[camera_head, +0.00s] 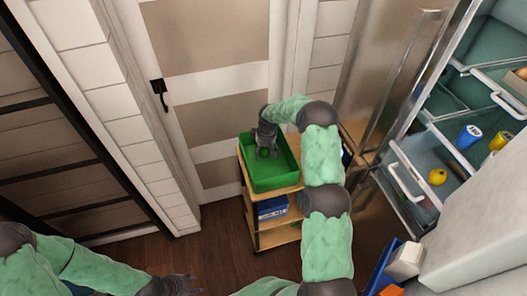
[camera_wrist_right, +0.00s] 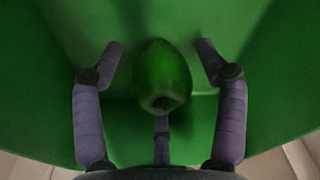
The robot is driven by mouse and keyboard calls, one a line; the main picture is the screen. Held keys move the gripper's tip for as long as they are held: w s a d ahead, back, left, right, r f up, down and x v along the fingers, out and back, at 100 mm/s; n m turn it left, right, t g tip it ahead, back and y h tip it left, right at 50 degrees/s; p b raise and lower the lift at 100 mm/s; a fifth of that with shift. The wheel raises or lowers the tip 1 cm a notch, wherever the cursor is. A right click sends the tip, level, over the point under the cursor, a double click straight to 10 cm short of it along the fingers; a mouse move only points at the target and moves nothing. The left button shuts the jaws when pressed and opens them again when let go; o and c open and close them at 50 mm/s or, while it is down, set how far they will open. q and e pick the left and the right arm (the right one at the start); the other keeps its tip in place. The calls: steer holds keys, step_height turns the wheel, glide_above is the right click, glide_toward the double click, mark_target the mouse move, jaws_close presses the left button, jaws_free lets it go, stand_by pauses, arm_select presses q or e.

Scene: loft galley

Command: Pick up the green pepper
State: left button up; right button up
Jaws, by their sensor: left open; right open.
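The green pepper (camera_wrist_right: 161,78) lies in the green bin, between the spread fingers of my right gripper in the right wrist view. In the head view a small part of the pepper (camera_head: 263,153) shows below the gripper. My right gripper (camera_head: 266,145) reaches down into the green bin (camera_head: 277,182). Its fingers (camera_wrist_right: 160,75) are open, one on each side of the pepper with a gap, and a third finger is at the near end. My left gripper (camera_head: 185,287) is open at the bottom edge of the head view, far from the bin.
The bin stands on top of a wooden cart (camera_head: 285,190) with a blue box (camera_head: 270,208) on a lower shelf. An open fridge (camera_head: 430,160) with drawers and food is at the right. A door (camera_head: 207,80) is behind the cart. Wooden floor (camera_head: 215,240) is clear left of the cart.

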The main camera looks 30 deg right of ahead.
steer(key=c, duration=1.2)
steer(key=shift+r, duration=0.1)
